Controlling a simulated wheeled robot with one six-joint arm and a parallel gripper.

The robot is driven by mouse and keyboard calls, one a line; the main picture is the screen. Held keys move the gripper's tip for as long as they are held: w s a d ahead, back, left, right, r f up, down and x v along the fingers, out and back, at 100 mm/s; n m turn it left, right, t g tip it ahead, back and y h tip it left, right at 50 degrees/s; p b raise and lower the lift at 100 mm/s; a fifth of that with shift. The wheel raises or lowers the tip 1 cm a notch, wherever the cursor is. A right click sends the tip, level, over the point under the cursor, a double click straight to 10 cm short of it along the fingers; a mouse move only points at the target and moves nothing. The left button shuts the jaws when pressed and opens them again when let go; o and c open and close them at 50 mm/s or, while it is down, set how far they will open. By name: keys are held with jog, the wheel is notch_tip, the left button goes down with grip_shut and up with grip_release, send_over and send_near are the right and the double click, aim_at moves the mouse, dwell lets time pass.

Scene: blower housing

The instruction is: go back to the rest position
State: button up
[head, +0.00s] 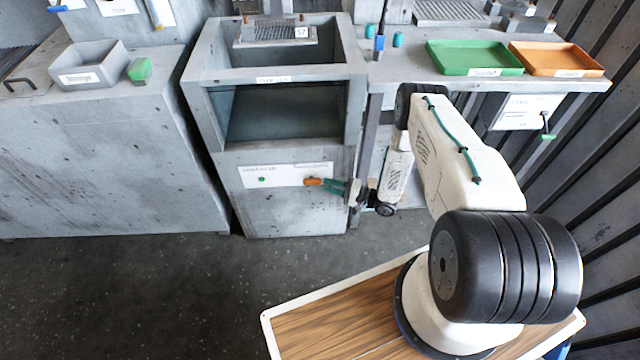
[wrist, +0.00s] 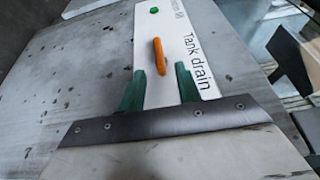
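My gripper (head: 328,185) is at the front of the grey cabinet (head: 290,212), facing its white label plate (head: 258,178). In the wrist view my gripper's two green fingers (wrist: 160,72) stand apart, with a gap on both sides of an orange handle (wrist: 158,56). The handle's near end lies between the fingertips, and neither finger seems to touch it. The handle sits on the plate marked "Tank drain" (wrist: 192,50). The handle also shows in the head view (head: 313,182), just left of the fingers.
The open tank (head: 275,78) is above the plate. A green tray (head: 474,58) and an orange tray (head: 556,59) lie on the bench at right. A grey bin (head: 88,66) and green block (head: 140,70) stand at left. The dark floor (head: 150,290) is clear.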

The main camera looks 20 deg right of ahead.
jog(key=shift+s+d, duration=0.4)
jog(key=shift+d, duration=0.05)
